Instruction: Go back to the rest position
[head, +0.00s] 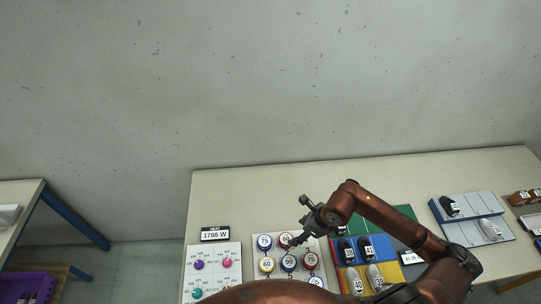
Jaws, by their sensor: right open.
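My right gripper (300,239) is open and empty. It hangs over a white board with round numbered buttons (265,242) on the table (254,189). My right arm reaches in from the lower right, bent at the elbow. It hides part of the numbered board and of the coloured shoe mat. My left gripper is not in view.
Shoes stand on a coloured mat (399,213) and on a blue-grey rack (480,203). A purple crate (28,284) is at the lower left.

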